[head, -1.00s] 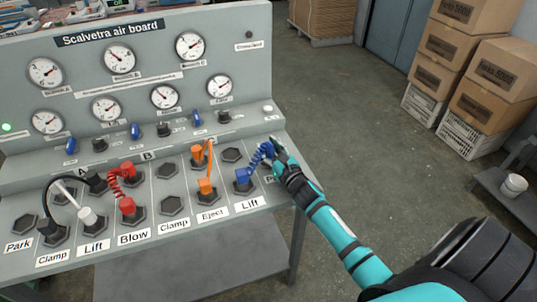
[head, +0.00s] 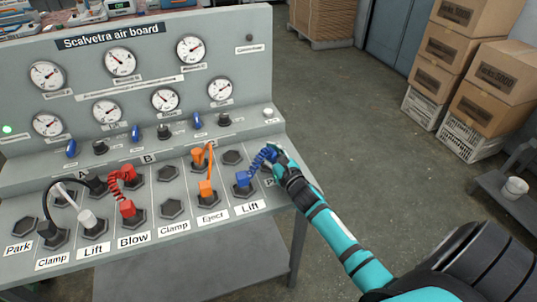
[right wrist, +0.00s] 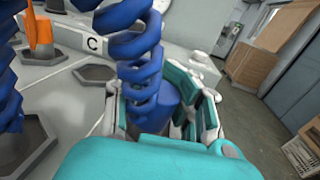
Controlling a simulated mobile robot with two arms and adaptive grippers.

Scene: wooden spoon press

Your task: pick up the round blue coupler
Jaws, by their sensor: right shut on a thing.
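The round blue coupler (right wrist: 172,98) is at the far end of a coiled blue hose (head: 258,162). My right gripper (head: 274,158) is shut on the coupler at the right edge of the board. In the right wrist view my right gripper's fingers (right wrist: 160,112) stand on both sides of the coupler, with the coil in front. I cannot tell whether the coupler still sits in a socket; its base is hidden. The hose's other end is a square blue plug (head: 242,179) in a socket above the "Lift" label. My left gripper is out of view.
Orange (head: 206,188), red (head: 127,209) and black (head: 47,229) plugs with their hoses stand to the left on the sloped air board (head: 190,235). Gauges line its upright back. Stacked boxes (head: 478,75) stand far right.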

